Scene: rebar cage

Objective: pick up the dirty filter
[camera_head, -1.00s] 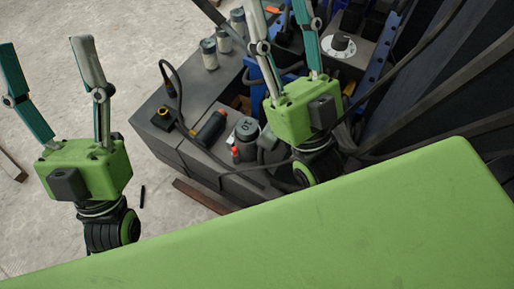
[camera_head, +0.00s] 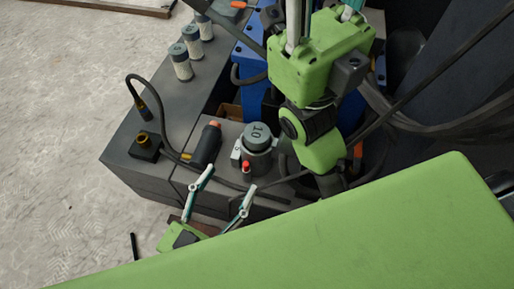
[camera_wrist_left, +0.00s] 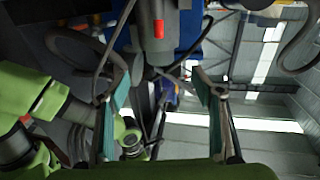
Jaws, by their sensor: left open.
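I cannot tell for sure which part is the dirty filter. A grey canister (camera_head: 257,143) marked "10", with a red-tipped fitting (camera_head: 246,171) at its front, stands upright on the dark machine top. My left gripper (camera_head: 230,181) is open and empty just in front of and below this canister, apart from it in the picture. In the left wrist view its two fingers (camera_wrist_left: 160,76) are spread, and a grey cylinder with a red part (camera_wrist_left: 158,28) shows ahead between them.
Several grey-white canisters (camera_head: 182,64) stand at the machine's back left. A black orange-tipped cylinder (camera_head: 207,145) with a hose lies left of the canister. A black block (camera_head: 145,147) with a yellow ring sits at the left edge. Thick cables (camera_head: 400,110) run at right.

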